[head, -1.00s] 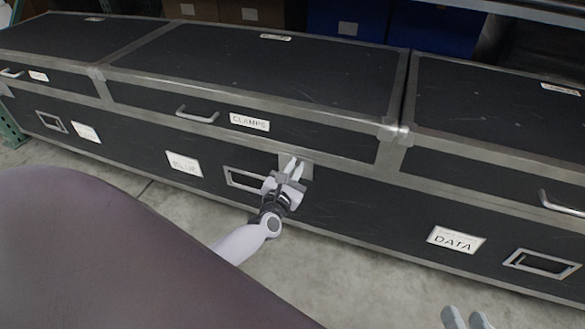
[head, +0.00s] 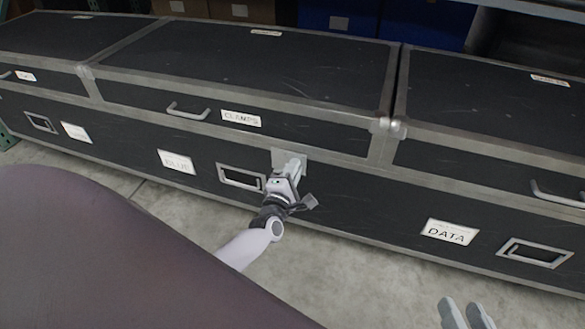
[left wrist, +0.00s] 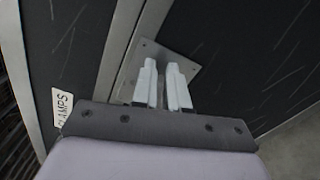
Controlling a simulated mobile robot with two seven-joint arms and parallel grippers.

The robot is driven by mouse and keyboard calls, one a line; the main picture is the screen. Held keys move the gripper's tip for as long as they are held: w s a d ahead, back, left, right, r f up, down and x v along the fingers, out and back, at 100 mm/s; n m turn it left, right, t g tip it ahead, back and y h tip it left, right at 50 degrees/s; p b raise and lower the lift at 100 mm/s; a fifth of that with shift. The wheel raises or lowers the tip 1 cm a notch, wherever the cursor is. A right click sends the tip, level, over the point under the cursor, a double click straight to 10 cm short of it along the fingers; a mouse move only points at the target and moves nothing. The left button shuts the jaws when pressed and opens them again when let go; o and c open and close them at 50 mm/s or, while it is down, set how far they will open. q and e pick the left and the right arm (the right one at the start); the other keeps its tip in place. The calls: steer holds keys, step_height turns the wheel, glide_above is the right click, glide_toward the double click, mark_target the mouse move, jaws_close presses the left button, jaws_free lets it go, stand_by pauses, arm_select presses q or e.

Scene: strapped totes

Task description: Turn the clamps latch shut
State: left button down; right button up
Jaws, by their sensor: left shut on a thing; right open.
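The clamps case (head: 250,65) is a black case with metal edges, a handle and a "CLAMPS" label (head: 241,119) on its front; its lid is down. The latch's metal plate (head: 291,159) sits on the front to the right below the label. In the left wrist view the plate (left wrist: 185,56) shows behind the fingertips. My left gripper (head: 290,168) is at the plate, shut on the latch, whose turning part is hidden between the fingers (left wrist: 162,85). My right gripper (head: 462,313) is open and empty at the bottom edge, away from the cases.
Another closed case (head: 500,105) adjoins on the right and one (head: 50,40) on the left. A recessed handle (head: 241,177) lies just left of my left gripper. Blue bins (head: 340,17) stand behind. Bare concrete floor (head: 350,270) lies in front.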

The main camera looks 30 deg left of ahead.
arm_select(q)
steer(key=shift+f+m, duration=0.25)
steer(key=shift+m, duration=0.55)
steer(key=shift+f+m, duration=0.25)
steer(key=shift+m, duration=0.55)
steer(key=c, duration=1.2)
jaws_free()
steer(key=shift+c, duration=0.2)
